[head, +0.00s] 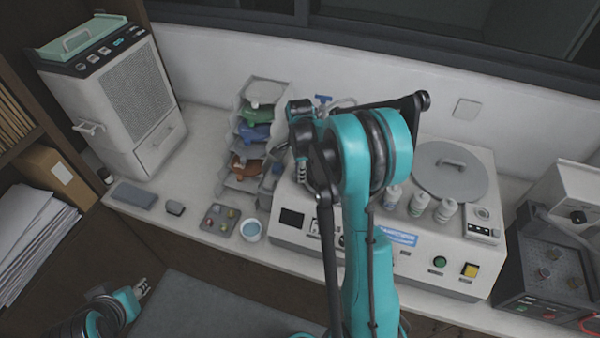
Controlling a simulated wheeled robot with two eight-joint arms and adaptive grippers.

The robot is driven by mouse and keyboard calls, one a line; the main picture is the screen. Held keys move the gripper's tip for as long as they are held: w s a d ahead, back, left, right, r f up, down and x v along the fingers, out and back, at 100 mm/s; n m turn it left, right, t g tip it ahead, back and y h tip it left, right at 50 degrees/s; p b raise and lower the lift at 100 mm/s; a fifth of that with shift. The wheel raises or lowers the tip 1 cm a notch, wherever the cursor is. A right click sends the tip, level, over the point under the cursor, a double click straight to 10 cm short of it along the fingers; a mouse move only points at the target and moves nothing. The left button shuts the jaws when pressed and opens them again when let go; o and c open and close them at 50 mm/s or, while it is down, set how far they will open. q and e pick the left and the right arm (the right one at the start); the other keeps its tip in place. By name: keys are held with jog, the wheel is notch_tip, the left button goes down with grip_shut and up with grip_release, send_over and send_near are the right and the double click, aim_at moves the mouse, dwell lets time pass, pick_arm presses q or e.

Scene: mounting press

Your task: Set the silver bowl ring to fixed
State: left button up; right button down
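A beige bench machine (460,270) stands in the middle of the counter, with a round grey lid (450,170) with a handle at its right. I cannot make out a silver bowl ring; my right arm covers much of the machine's left and middle. My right gripper (301,140) is above the machine's left back part, beside the stepped rack. Its fingers are small and dark against the arm, and I cannot tell whether they are open. My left gripper (142,288) is low at the left, in front of the counter and far from the machine; its opening is unclear.
Several white bottles (419,204) stand on the machine, with a green button (440,261) and a yellow switch (469,270) on its front. A stepped rack (233,187), small tray (219,222) and cup (251,230) are left of it. A dark machine (550,270) is at right.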

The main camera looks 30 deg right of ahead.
aim_at(310, 195)
jog(key=shift+s, duration=0.3)
jog(key=s+n+b, duration=0.2)
jog(key=s+n, duration=0.2)
jog(key=s, duration=0.1)
jog(key=shift+s+a, duration=0.15)
jog(key=shift+s, duration=0.15)
jog(key=shift+s+n, duration=0.25)
jog(key=shift+n, duration=0.05)
jog(key=c, duration=1.5)
grip_release()
jog(key=shift+s, duration=0.15)
jog(key=shift+r, duration=0.1)
